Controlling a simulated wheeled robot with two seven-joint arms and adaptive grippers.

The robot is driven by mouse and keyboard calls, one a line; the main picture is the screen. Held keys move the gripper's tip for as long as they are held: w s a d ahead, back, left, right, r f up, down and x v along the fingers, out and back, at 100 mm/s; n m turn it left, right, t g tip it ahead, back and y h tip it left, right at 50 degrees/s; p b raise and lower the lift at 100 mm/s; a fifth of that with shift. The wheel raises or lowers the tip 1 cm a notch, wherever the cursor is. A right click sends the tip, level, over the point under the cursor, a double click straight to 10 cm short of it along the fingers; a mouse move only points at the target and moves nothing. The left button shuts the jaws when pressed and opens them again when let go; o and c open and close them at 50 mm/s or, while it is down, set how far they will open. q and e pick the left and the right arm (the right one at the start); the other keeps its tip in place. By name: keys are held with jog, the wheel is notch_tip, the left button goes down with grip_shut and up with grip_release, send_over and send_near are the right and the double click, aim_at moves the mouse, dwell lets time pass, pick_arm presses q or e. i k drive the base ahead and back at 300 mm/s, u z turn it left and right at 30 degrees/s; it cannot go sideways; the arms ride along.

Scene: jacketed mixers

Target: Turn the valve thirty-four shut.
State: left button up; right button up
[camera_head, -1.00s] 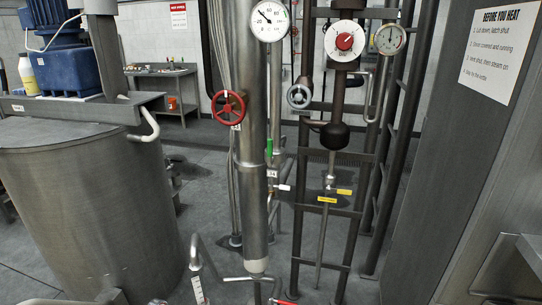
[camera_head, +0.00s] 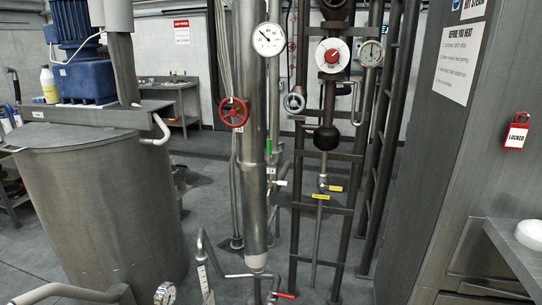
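No gripper or arm of mine shows in the head view. A red handwheel (camera_head: 233,112) sits on the left of the thick vertical steel pipe (camera_head: 252,160), with a small tag below it. A grey handwheel (camera_head: 294,102) sits to the right of that pipe. Lower down, a small valve with a white handle (camera_head: 279,183) has a white tag (camera_head: 271,171) above it. A valve with a yellow handle (camera_head: 335,188) is on the rack's thin pipe. A red handle (camera_head: 285,295) shows at the bottom. The tag numbers are too small to read, so I cannot tell which is thirty-four.
A big jacketed tank (camera_head: 100,205) stands at left, and a grey cabinet (camera_head: 440,170) with a red LOCKED tag (camera_head: 516,133) at right. Pipe gauges (camera_head: 268,39) and a red dial (camera_head: 332,55) are at the upper middle. Low bent pipes (camera_head: 205,265) stand in front.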

aim_at(269, 141)
jog(key=z, duration=0.4)
jog(key=i, duration=1)
jog(key=u, duration=0.35)
